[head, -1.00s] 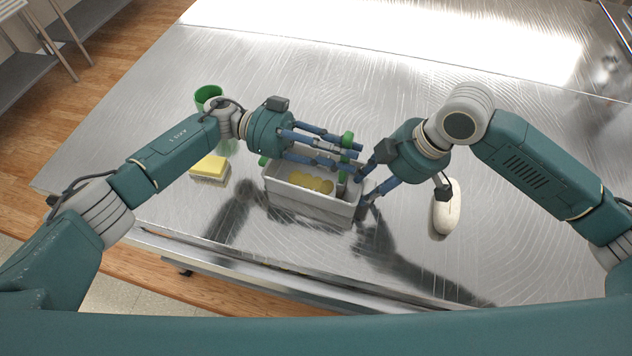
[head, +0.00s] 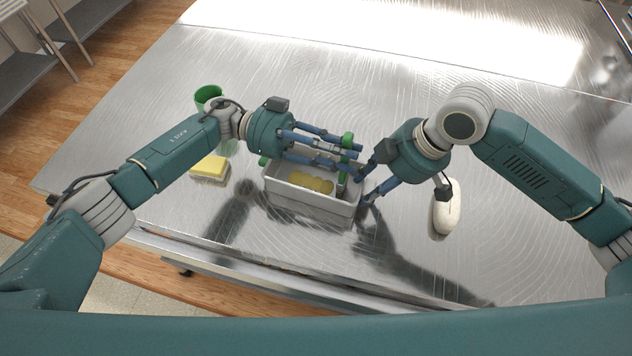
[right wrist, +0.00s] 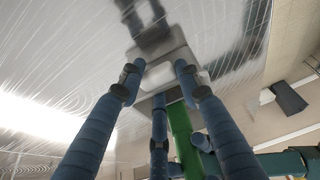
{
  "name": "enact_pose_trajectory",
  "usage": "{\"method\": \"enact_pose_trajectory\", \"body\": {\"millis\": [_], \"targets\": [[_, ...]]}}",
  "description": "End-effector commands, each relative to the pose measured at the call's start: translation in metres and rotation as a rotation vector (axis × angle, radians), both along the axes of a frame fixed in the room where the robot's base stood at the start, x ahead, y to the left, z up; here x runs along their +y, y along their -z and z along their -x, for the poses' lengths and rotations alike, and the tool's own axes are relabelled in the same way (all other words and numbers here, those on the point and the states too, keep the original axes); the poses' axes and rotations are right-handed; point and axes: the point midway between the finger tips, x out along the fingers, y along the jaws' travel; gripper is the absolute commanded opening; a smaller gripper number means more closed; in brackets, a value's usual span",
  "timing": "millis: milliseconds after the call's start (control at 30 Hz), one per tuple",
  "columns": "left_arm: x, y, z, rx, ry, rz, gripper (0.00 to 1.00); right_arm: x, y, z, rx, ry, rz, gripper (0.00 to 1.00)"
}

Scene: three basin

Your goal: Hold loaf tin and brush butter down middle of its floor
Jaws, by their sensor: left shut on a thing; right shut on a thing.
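The grey loaf tin (head: 310,205) stands on the metal table, with yellow butter (head: 312,183) on its floor. My right gripper (head: 366,181) is shut on the tin's right end wall; the tin (right wrist: 165,75) shows between its fingers in the right wrist view. My left gripper (head: 350,156) is above the tin's far side, shut on the brush. The brush's green handle (head: 347,140) sticks up between the fingers, and its head (head: 342,184) reaches down into the tin near the right end. Whether the bristles touch the floor is hard to tell. The handle also shows in the right wrist view (right wrist: 184,140).
A yellow block with a darker base (head: 210,167) lies left of the tin. A green cup (head: 208,96) stands behind it, partly hidden by my left arm. A pale oval thing (head: 447,210) lies to the right. The table's far part is clear; its front edge is close to the tin.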

Motion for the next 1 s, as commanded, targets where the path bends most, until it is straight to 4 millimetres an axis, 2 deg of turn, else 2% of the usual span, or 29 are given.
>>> {"method": "enact_pose_trajectory", "body": {"millis": [767,1000], "targets": [[0.001,0.001,0.0,0.001,0.0,-0.004,0.0,0.001,-0.001,0.0,-0.001,-0.001,-0.002,0.04],[0.019,0.002,-0.007,0.001,-0.003,-0.006,0.0,0.001,-0.001,0.0,-0.002,-0.001,-0.001,0.04]]}}
